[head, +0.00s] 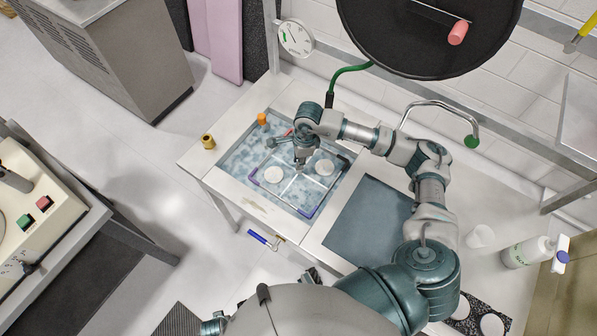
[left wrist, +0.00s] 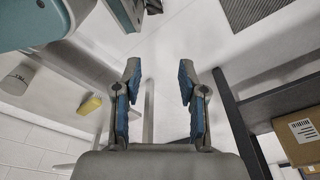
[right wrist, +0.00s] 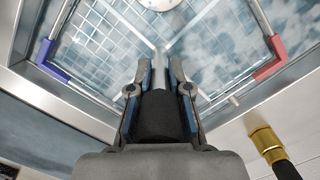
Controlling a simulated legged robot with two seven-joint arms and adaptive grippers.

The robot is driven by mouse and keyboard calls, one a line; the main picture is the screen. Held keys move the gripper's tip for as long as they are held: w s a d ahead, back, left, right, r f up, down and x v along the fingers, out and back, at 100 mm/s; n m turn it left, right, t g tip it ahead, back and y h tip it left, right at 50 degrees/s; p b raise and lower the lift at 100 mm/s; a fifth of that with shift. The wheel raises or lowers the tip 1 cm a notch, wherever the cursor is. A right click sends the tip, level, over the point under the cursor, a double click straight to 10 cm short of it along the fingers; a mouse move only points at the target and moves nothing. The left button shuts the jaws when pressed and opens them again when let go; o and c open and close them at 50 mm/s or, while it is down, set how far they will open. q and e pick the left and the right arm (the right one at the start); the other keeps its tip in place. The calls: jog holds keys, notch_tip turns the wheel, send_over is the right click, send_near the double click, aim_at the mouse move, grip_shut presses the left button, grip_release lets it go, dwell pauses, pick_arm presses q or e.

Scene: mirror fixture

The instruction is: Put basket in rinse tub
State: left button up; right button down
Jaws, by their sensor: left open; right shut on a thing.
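The basket (head: 310,211) is a square wire frame with coloured corners and white discs in it. It lies within the outline of the rinse tub (head: 236,160), over blue rippled water; its exact depth is hard to tell. My right gripper (head: 299,164) is above the basket's middle. In the right wrist view it (right wrist: 160,72) is shut on the basket's dark upright handle (right wrist: 160,118). Purple (right wrist: 46,54) and red corners show there near the tub's metal wall. My left gripper (left wrist: 160,78) is open and empty over the floor, away from the basket.
A dark flat panel (head: 367,222) lies right of the tub. An orange item (head: 262,119) and a brass fitting (head: 208,141) are at the tub's left. A green hose (head: 345,72) and curved pipe stand behind; a big black disc hangs above. A white bottle (head: 527,252) stands right.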

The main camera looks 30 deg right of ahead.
aim_at(300, 172)
jog(key=f, duration=0.3)
jog(key=shift+d+f, duration=0.2)
jog(key=shift+d, duration=0.2)
jog(key=f, duration=0.3)
jog(key=shift+a+f, duration=0.45)
jog(key=shift+f, duration=0.25)
jog(key=shift+w, duration=0.1)
pick_arm(q)
jog(key=shift+w+d+r, duration=0.2)
jog(key=shift+w+r, duration=0.25)
jog(key=shift+w+d+r, duration=0.2)
jog(key=shift+w+r, duration=0.2)
pick_arm(e)
jog(key=c, duration=1.1)
grip_release()
jog(key=shift+d+f, duration=0.15)
jog(key=shift+d, duration=0.15)
pick_arm(q)
jog(key=shift+s+d, duration=0.1)
pick_arm(e)
jog(key=shift+a, duration=0.1)
